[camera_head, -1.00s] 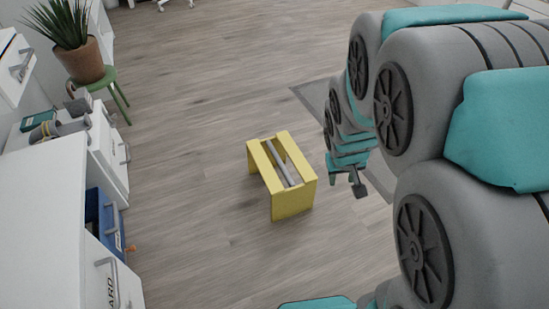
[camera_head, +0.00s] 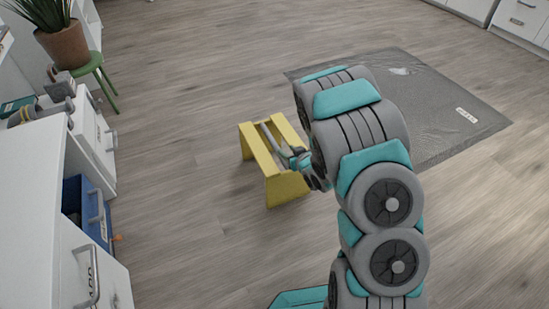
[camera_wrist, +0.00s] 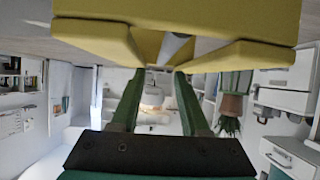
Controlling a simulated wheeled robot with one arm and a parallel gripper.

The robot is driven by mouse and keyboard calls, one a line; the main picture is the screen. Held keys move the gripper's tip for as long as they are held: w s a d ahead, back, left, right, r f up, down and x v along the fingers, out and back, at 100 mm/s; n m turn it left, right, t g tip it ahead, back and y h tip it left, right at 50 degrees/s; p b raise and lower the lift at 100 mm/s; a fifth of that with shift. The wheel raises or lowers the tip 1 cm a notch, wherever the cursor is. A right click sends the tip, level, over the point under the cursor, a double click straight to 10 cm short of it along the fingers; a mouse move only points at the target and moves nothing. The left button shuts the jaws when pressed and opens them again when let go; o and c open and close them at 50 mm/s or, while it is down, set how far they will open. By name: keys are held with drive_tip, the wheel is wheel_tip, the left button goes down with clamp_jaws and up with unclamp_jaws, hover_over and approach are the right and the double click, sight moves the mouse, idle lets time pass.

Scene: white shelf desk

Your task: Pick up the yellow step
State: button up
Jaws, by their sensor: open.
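The yellow step (camera_head: 285,190) stands upright on the wooden floor, a small stool with an open slot in its top and a grey bar (camera_head: 268,136) running along that slot. My gripper (camera_head: 294,157) is at the right end of the step's top, partly hidden by my arm in the head view. In the wrist view, the two green fingers (camera_wrist: 158,75) are apart with nothing between them. The yellow step (camera_wrist: 200,20) fills the top of that view, just beyond the fingertips, with the grey bar (camera_wrist: 175,48) nearly in line with them. I cannot tell whether they touch.
White cabinets (camera_head: 30,200) with an open blue drawer (camera_head: 97,215) stand at the left. A green stool (camera_head: 97,62) holds a potted plant (camera_head: 62,45). A grey mat (camera_head: 440,110) lies at the right. Floor around the step is clear.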

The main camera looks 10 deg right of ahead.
sight(277, 147)
drive_tip(key=shift+w+a+f, duration=0.1)
drive_tip(key=shift+a+f, duration=0.25)
drive_tip(key=shift+f, duration=0.05)
drive_tip(key=shift+w+a+f, duration=0.15)
drive_tip(key=shift+w+f, duration=0.05)
drive_tip(key=shift+w, duration=0.15)
drive_tip(key=shift+b+x, duration=0.75)
drive_tip(key=shift+x, duration=2.6)
drive_tip(key=shift+s+a+f, duration=0.1)
drive_tip(key=shift+c, duration=0.3)
clamp_jaws()
